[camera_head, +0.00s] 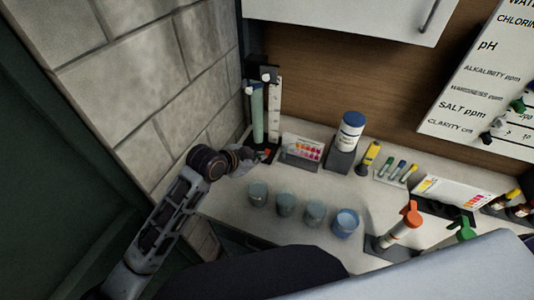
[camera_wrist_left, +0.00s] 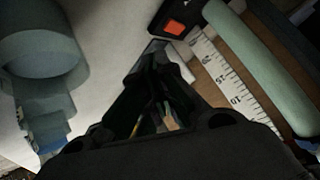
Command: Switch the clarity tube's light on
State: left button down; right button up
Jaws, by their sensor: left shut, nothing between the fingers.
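The clarity tube (camera_head: 257,112) is a tall, pale green cylinder standing upright in the back left corner, beside a white ruler (camera_head: 275,105). At its foot is a black base with a small orange-red switch (camera_head: 266,153). In the left wrist view the switch (camera_wrist_left: 176,28) shows at the top, left of the tube (camera_wrist_left: 260,68) and ruler (camera_wrist_left: 232,85). My left gripper (camera_head: 254,161) is shut and empty, low at the counter just in front of the base. Its fingertips (camera_wrist_left: 155,50) are close to the switch; I cannot tell if they touch. My right gripper is out of view.
Several bluish cups (camera_head: 285,204) stand in a row in front. Right of the tube are a color-strip card (camera_head: 302,149), a white jar with a blue lid (camera_head: 350,131) and a yellow bottle (camera_head: 369,158). A block wall (camera_head: 140,75) closes the left side.

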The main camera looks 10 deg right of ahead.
pick_arm(q)
jog(key=w+d+r+m, duration=0.3)
jog(key=w+d+m, duration=0.2)
jog(key=w, duration=0.2)
jog(key=shift+w+r+m+h, duration=0.15)
jog(key=shift+r+m+h, duration=0.15)
jog(key=shift+h, duration=0.1)
dwell(0.3)
jog(key=shift+f, duration=0.2)
